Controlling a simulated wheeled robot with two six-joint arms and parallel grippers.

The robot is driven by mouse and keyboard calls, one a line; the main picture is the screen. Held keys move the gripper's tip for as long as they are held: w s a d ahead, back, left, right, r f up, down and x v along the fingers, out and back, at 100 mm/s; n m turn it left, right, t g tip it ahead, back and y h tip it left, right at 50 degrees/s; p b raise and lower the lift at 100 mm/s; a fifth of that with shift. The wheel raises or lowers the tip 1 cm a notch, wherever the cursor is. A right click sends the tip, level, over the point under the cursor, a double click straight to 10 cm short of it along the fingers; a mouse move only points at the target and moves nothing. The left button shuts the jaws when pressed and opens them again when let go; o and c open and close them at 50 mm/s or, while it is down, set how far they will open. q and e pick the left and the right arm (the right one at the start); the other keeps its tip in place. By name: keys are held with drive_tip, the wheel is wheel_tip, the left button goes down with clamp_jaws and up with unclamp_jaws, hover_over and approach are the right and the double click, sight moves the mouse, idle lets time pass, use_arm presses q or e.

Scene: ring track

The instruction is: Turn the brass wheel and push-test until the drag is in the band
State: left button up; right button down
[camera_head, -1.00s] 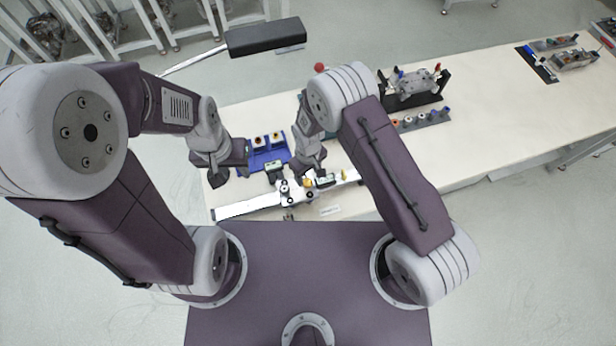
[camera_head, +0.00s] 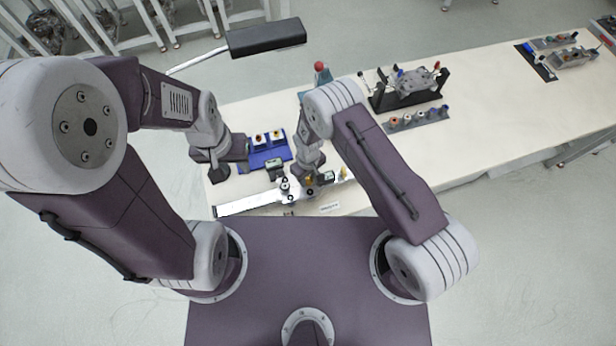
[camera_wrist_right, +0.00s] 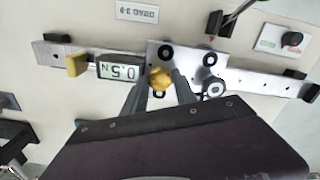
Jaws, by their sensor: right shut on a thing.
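The brass wheel (camera_wrist_right: 160,78) sits on a silver carriage (camera_wrist_right: 184,54) on a metal rail (camera_wrist_right: 248,78). My right gripper (camera_wrist_right: 160,84) has a finger on each side of the wheel and is shut on it. In the head view, my right gripper (camera_head: 308,178) reaches down to the carriage and partly hides it. A small display (camera_wrist_right: 119,71) beside the wheel shows upside-down digits with a 5 and a 0. A yellow block (camera_wrist_right: 77,65) is farther left on the rail. My left gripper (camera_head: 218,172) hangs near the table's left end, apart from the rail; its fingers are too small to judge.
A blue fixture (camera_head: 266,150) stands behind the rail. A grey part on a black stand (camera_head: 412,88) and a rack of coloured pegs (camera_head: 418,119) are farther right. A label (camera_wrist_right: 137,12) lies near the rail. The table's right middle is clear.

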drive_tip(key=m+b, duration=0.2)
drive_tip(key=shift+f+m, duration=0.1)
drive_tip(key=shift+m, duration=0.2)
drive_tip(key=shift+m+b, duration=0.9)
drive_tip(key=shift+m, duration=0.9)
drive_tip(key=c, duration=1)
unclamp_jaws()
drive_tip(key=shift+s+r, duration=0.1)
drive_tip(key=shift+r, duration=0.1)
